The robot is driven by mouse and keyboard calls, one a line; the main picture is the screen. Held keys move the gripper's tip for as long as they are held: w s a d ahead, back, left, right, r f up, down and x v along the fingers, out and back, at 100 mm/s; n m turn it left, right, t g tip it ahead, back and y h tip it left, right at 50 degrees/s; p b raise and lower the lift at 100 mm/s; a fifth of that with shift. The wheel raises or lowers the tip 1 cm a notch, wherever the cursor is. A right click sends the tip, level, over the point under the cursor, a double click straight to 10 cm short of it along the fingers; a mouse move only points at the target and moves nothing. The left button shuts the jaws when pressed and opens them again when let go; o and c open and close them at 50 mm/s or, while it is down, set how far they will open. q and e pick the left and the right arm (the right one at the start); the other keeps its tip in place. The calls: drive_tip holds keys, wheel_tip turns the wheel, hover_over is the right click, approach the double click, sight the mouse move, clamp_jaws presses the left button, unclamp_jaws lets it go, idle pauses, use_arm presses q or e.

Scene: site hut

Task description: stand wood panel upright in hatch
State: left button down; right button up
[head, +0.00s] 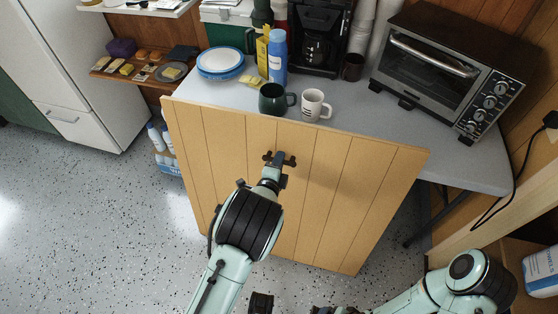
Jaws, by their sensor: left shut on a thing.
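The wood panel (215,150), light tan with vertical grooves, is held tilted in front of the grey table, its top edge near the table's front edge. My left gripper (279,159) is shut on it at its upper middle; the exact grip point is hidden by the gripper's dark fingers. The panel's lower end is partly hidden by my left arm, and I cannot tell whether it touches the floor. I cannot make out the hatch in this view. Part of my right gripper (330,310) shows at the bottom edge, cut off, so its jaws are unclear.
On the table (385,130), a dark green mug (272,99) and a white mug (313,105) stand close behind the panel. A blue bottle (278,58), plates (220,62), a coffee maker (318,40) and a toaster oven (445,65) stand farther back. Speckled floor (80,230) is clear at left.

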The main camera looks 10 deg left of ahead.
use_arm(q)
drive_tip(key=shift+r, duration=0.3)
drive_tip(key=shift+s+r+t+p, duration=0.3)
drive_tip(key=shift+s+r, duration=0.25)
drive_tip(key=shift+s, duration=0.15)
drive_tip(key=shift+s+r, duration=0.1)
drive_tip(key=shift+s, duration=0.05)
drive_tip(key=shift+s+r+t, duration=0.3)
drive_tip(key=shift+s+r, duration=0.15)
drive_tip(key=shift+s, duration=0.4)
drive_tip(key=shift+s+a+r, duration=0.1)
drive_tip(key=shift+s+r, duration=0.35)
drive_tip(key=shift+s, duration=0.25)
drive_tip(key=shift+s+t, duration=0.1)
drive_tip(key=shift+t, duration=0.2)
